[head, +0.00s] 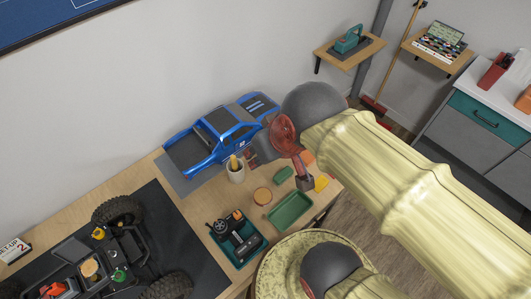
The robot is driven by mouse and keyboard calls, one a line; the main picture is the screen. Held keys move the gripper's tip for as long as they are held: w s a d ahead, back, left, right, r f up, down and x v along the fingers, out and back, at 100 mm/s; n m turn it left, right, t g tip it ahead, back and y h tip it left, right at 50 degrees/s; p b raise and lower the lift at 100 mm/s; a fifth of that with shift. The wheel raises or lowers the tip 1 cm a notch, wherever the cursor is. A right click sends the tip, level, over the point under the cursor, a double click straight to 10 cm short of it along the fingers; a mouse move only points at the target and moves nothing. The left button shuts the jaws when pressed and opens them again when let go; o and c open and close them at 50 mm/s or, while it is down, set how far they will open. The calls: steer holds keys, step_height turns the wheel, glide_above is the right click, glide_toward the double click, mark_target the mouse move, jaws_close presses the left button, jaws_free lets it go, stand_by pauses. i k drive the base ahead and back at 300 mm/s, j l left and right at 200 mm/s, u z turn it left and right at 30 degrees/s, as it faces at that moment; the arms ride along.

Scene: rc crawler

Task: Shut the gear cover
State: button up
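The RC crawler chassis (128,246) sits on a dark mat at the lower left, with big black tyres, partly cut off by the frame edge. A dark grey flap, which looks like the gear cover (71,249), stands raised on it beside a round gold part (90,268). I cannot tell its exact angle or hinge. My gripper (305,184) is small in view, over the right end of the table near the green tray. It is well to the right of the chassis. Its fingers are too small to read, and I see nothing clearly held.
A blue truck body (222,132) stands at the table's back. The dark mat (185,225) is bare near the chassis.

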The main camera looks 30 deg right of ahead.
mark_target(71, 250)
steer(key=u, duration=2.1)
steer(key=i+j+z, duration=0.2)
